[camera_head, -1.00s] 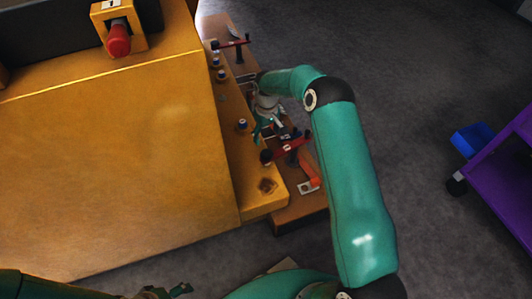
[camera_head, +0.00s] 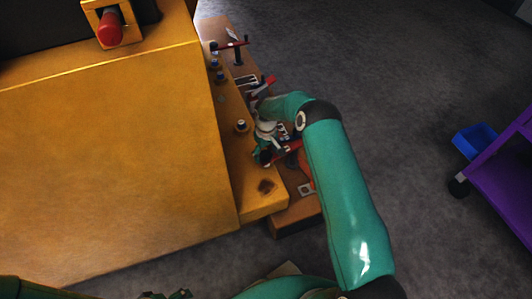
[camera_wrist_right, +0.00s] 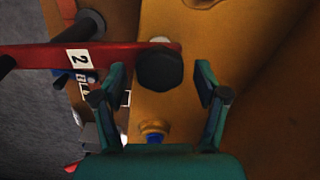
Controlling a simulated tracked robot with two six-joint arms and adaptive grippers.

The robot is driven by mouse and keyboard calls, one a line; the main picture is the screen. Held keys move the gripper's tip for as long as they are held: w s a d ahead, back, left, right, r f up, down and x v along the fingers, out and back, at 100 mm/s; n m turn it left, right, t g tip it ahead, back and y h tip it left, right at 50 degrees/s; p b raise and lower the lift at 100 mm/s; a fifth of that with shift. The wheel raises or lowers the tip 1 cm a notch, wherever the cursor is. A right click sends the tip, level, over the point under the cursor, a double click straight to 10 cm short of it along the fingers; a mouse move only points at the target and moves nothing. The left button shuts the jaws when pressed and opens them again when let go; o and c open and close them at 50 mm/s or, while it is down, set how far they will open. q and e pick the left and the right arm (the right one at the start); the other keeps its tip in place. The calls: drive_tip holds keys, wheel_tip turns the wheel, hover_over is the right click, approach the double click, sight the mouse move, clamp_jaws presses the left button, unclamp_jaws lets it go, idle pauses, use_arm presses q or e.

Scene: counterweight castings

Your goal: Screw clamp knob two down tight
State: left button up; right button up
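The red clamp arm marked 2 (camera_wrist_right: 78,57) lies across the upper left of the right wrist view and also shows in the head view (camera_head: 287,151). Its black round knob (camera_wrist_right: 160,70) sits at the arm's end, over the yellow casting. My right gripper (camera_wrist_right: 163,78) is open, with one finger on each side of the knob and a visible gap to both. In the head view my right gripper (camera_head: 262,156) is at the clamp arm's end and largely hides the knob. My left gripper (camera_head: 168,295) shows only partly at the bottom edge.
The yellow casting (camera_head: 110,150) fills the left. Another red clamp (camera_head: 232,44) stands farther back, and a red bar (camera_head: 264,87) lies between. A purple cart (camera_head: 505,175) with a blue bin (camera_head: 474,141) is far right.

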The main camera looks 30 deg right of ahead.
drive_tip(key=c, duration=1)
drive_tip(key=m+b, duration=0.1)
drive_tip(key=m, duration=0.2)
drive_tip(key=shift+f+m+b, duration=0.1)
drive_tip(key=shift+m+b, duration=0.3)
drive_tip(key=m+b, duration=0.1)
drive_tip(key=m, duration=0.4)
drive_tip(key=shift+b, duration=0.3)
drive_tip(key=m, duration=0.4)
drive_tip(key=shift+b, duration=0.4)
drive_tip(key=m, duration=0.3)
drive_tip(key=shift+m+b, duration=0.3)
drive_tip(key=m, duration=0.6)
drive_tip(key=shift+w+r+m+b, duration=0.1)
drive_tip(key=shift+r+m+b, duration=0.1)
drive_tip(key=shift+m+b, duration=0.15)
